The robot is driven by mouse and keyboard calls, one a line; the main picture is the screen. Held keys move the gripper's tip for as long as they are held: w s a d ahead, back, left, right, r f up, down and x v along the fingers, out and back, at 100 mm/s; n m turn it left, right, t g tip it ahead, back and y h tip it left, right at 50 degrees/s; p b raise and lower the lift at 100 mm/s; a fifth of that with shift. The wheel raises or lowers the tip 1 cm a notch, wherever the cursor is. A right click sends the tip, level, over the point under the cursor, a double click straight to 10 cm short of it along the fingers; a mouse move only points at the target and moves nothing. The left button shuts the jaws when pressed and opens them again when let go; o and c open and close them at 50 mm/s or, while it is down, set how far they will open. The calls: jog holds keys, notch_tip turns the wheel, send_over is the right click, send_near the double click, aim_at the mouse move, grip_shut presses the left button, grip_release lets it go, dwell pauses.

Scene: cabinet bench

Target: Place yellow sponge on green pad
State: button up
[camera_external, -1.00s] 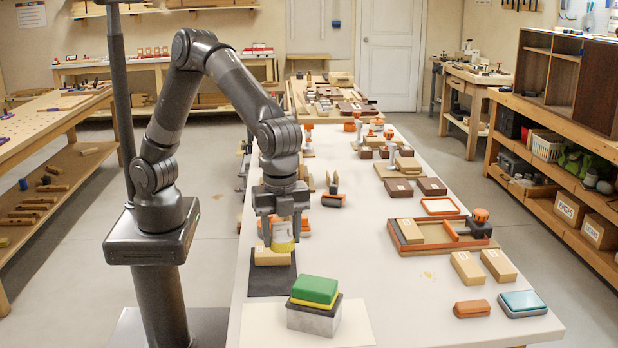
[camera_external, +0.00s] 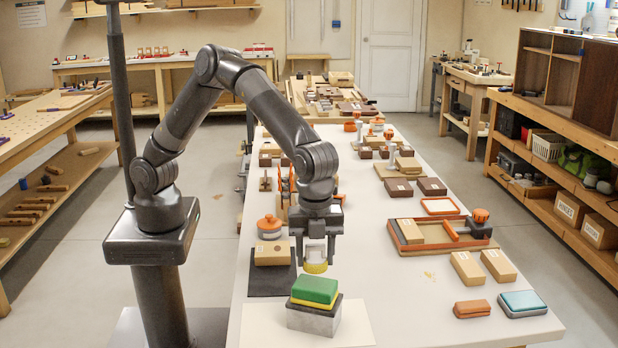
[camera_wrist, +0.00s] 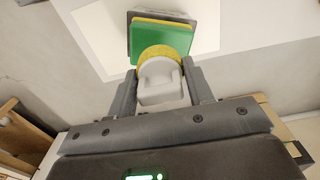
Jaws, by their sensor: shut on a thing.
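My gripper (camera_external: 316,254) is shut on the yellow sponge (camera_external: 316,267), a round yellow piece with a pale grey-white part between the fingers. In the wrist view the sponge (camera_wrist: 158,51) shows as a yellow disc beyond the pale part, between the fingertips. The green pad (camera_external: 315,289) is the top layer of a stack, over a yellow layer and a grey block. The sponge is held near the pad's far edge in the outside view. In the wrist view it overlaps the near part of the green pad (camera_wrist: 178,38). I cannot tell whether they touch.
The grey block (camera_external: 313,319) stands on a white sheet (camera_external: 352,330) at the near end of the bench. A dark mat (camera_external: 262,286) with a tan wooden block (camera_external: 272,254) lies to the left. Brown and blue blocks lie to the right.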

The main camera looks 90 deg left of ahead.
aim_at(315, 258)
jog(key=shift+f, duration=2)
jog(key=shift+f, duration=0.15)
jog(key=o, duration=1)
jog(key=shift+c, duration=0.2)
notch_tip(315, 258, up, 12)
jog(key=shift+r, duration=0.2)
jog(key=s+a+r+n+t, duration=0.25)
jog(key=a+r+n, duration=0.2)
jog(key=a, duration=0.85)
jog(key=s+a+r+n+t, duration=0.1)
jog(key=s+a+r+n, duration=0.4)
jog(key=a, duration=0.9)
jog(key=s+a+f+n+t, duration=0.2)
jog(key=s+a+n, duration=0.6)
jog(key=s+a, duration=0.5)
jog(key=a+f, duration=0.1)
jog(key=a, duration=0.3)
jog(key=shift+s+a, duration=0.3)
